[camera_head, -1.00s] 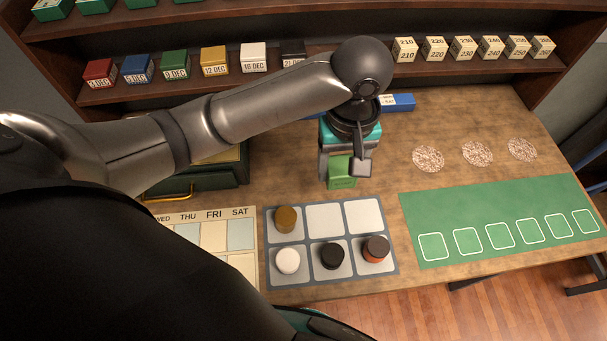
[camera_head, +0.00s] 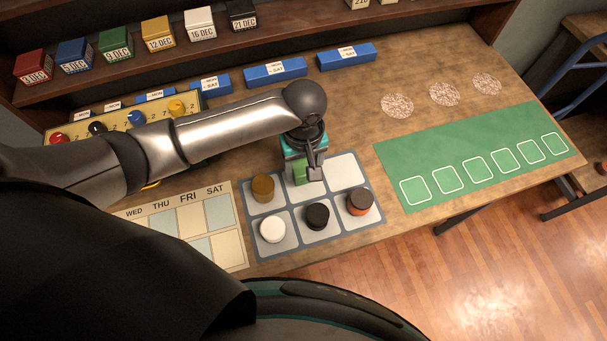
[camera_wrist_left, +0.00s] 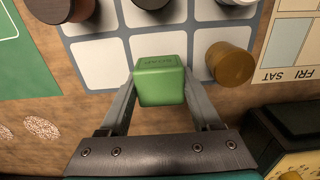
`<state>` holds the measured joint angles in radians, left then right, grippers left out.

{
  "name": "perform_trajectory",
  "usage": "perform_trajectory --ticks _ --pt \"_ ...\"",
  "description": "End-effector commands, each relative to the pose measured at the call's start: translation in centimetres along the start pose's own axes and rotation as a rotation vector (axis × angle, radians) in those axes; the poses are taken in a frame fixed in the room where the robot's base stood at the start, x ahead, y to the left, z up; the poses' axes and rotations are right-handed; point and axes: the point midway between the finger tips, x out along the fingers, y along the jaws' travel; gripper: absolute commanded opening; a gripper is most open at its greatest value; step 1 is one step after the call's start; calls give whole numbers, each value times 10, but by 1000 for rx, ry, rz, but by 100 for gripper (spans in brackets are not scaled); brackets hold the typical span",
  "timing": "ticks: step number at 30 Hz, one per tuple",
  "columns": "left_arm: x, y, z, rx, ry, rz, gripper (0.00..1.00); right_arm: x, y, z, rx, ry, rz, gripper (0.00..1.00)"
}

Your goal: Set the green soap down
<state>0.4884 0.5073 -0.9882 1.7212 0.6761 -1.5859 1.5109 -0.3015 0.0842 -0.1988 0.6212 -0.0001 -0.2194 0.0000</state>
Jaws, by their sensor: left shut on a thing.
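The green soap (camera_head: 299,173) is a small green block. My left gripper (camera_head: 307,172) is shut on it, at the back edge of the grey tray's top middle square. In the left wrist view the soap (camera_wrist_left: 160,80) sits between the two fingers (camera_wrist_left: 160,98), overlapping the edge of a pale square. I cannot tell whether it touches the surface. The grey six-square tray (camera_head: 288,214) holds a mustard piece (camera_head: 263,188) at top left, and white (camera_head: 273,229), black (camera_head: 317,216) and dark-and-orange (camera_head: 359,202) pieces along the front row. Its top right square is empty. My right gripper is not in view.
A calendar sheet (camera_head: 190,222) lies left of the tray. A green mat (camera_head: 470,150) with white outlined squares lies to the right, with speckled discs (camera_head: 444,94) behind it. Blue blocks (camera_head: 275,73) stand at the back. A yellow-topped box with coloured knobs (camera_head: 118,124) is at the left.

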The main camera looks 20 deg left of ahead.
Motion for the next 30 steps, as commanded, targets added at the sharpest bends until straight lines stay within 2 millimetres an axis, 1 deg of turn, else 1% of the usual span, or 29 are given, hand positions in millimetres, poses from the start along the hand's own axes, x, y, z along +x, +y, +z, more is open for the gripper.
perform_trajectory --ticks 1,3,7,20,21,28,30 --pt "9 -1 1 0 -1 -4 4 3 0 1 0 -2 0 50" --pt "21 -1 0 0 -1 -3 4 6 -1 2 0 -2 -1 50" --pt "36 0 0 1 0 -2 4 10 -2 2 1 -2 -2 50" --pt "42 0 1 -1 -1 -1 4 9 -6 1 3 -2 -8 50" --pt "42 0 0 0 -1 -2 68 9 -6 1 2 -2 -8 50" --pt "41 0 0 0 0 -2 94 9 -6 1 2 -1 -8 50" --pt "41 0 0 0 0 -2 94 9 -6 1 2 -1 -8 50"
